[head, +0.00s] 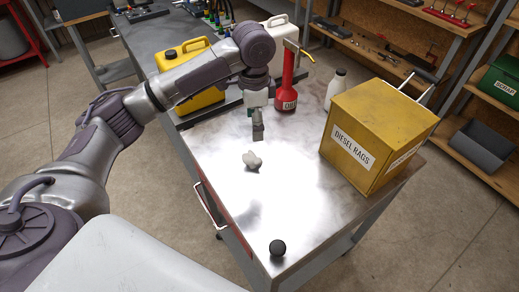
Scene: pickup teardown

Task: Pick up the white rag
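The white rag (252,160) is a small crumpled lump on the shiny metal top of the cart (230,190). My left arm comes in from the left and reaches over the cart. Its gripper (258,136) points down just above and behind the rag, close to it in the picture. I cannot tell whether the fingers are apart or closed, or whether they touch the rag. My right gripper is not in view.
A yellow box labelled diesel rags (376,135) stands at the cart's right. Behind are a red oil can (285,95), a white bottle (335,88) and a yellow canister (190,75). A black ball (277,248) sits at the near edge. The cart's middle front is clear.

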